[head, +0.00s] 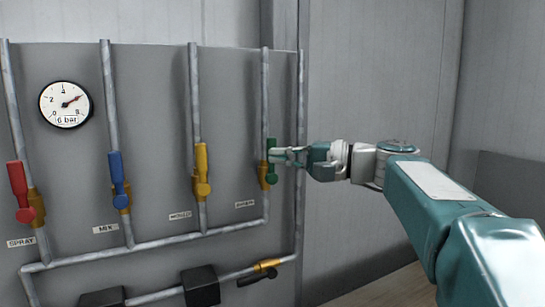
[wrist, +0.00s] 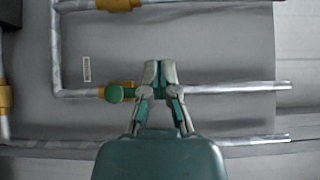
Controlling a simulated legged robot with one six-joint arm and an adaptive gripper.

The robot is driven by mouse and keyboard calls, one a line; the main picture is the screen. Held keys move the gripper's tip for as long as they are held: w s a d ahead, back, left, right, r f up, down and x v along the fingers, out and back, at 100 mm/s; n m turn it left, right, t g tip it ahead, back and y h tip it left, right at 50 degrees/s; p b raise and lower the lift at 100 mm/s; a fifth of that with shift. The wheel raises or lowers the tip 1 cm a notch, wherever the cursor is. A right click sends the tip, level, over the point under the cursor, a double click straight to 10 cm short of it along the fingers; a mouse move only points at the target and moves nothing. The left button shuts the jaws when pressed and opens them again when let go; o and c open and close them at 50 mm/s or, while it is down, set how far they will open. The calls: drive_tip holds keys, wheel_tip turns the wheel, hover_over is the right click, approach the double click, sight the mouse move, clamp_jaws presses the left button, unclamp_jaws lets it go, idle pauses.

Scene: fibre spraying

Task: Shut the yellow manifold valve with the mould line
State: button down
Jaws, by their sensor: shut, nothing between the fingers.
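The yellow valve lever (head: 202,160) stands upright along its vertical pipe, above the label reading MOULD (head: 180,216). Its round yellow hub sits on a brass body. My gripper (head: 274,156) is away to its right, at the green valve (head: 271,175). The fingers are shut with nothing between them and partly cover the green lever; I cannot tell whether they touch it. In the wrist view my closed fingertips (wrist: 158,68) lie across the pipe beside the green round hub (wrist: 114,93). The yellow lever does not show in the wrist view.
A blue lever (head: 117,168) and a red lever (head: 18,185) stand further left on the grey panel. A pressure gauge (head: 65,104) is at upper left. A horizontal pipe with a black-handled valve (head: 257,274) runs below. Free space lies in front of the panel.

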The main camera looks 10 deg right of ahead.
sight(206, 154)
drive_tip(key=shift+w+a, duration=0.35)
drive_tip(key=shift+a, duration=1.35)
drive_tip(key=shift+w+a, duration=0.35)
drive_tip(key=shift+a, duration=1.35)
drive_tip(key=shift+w+a, duration=0.35)
drive_tip(key=shift+a, duration=1.35)
drive_tip(key=shift+a, duration=0.15)
drive_tip(key=shift+a+r, duration=0.1)
drive_tip(key=shift+a, duration=0.05)
